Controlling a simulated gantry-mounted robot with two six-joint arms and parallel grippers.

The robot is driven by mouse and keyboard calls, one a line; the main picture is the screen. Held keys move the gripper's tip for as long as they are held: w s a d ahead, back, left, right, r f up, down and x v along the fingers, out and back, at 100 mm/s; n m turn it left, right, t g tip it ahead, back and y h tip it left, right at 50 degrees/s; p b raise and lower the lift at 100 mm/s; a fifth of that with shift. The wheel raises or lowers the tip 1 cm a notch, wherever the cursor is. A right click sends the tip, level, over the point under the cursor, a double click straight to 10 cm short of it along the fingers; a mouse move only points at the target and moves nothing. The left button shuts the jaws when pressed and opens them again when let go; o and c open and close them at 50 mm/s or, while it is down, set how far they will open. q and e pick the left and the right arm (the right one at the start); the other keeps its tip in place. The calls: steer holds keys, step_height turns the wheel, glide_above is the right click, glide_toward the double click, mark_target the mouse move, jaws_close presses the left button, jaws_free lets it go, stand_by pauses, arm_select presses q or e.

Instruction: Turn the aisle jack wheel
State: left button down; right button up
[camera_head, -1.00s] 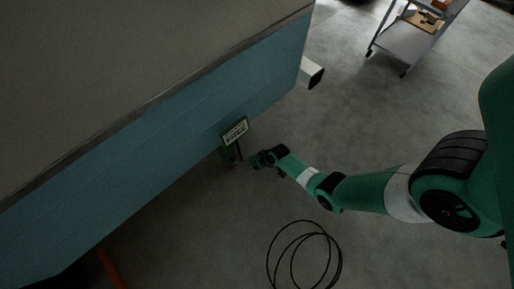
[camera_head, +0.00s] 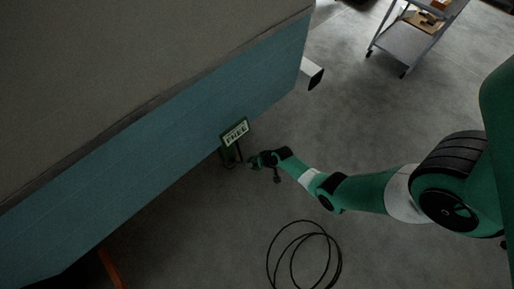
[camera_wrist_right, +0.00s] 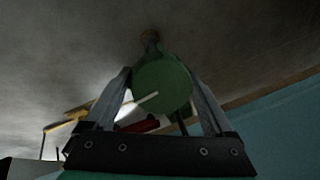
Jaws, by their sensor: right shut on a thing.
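In the head view the jack (camera_head: 229,158) sits low against the blue camper side, a small dark green shape under a plate (camera_head: 235,132) with lettering that seems to read "FREE". My right gripper (camera_head: 252,163) reaches in from the right, right beside it. In the right wrist view a round green disc (camera_wrist_right: 162,86), which looks like the wheel, lies between the two grey fingers of my right gripper (camera_wrist_right: 160,98), which is shut on it. My left gripper is not in view.
The blue camper wall (camera_head: 160,145) runs diagonally close to the jack. A coil of black cable (camera_head: 304,255) lies on the floor at the lower middle. A grey cart (camera_head: 403,42) stands at the upper right. The floor between is clear.

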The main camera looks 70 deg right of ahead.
steer(key=o, duration=1.1)
steer(key=p+v, duration=0.8)
steer(key=v, duration=0.3)
steer(key=shift+s+a+r+p, duration=0.1)
steer(key=shift+s+r+p, duration=0.1)
steer(key=shift+r+p, duration=0.1)
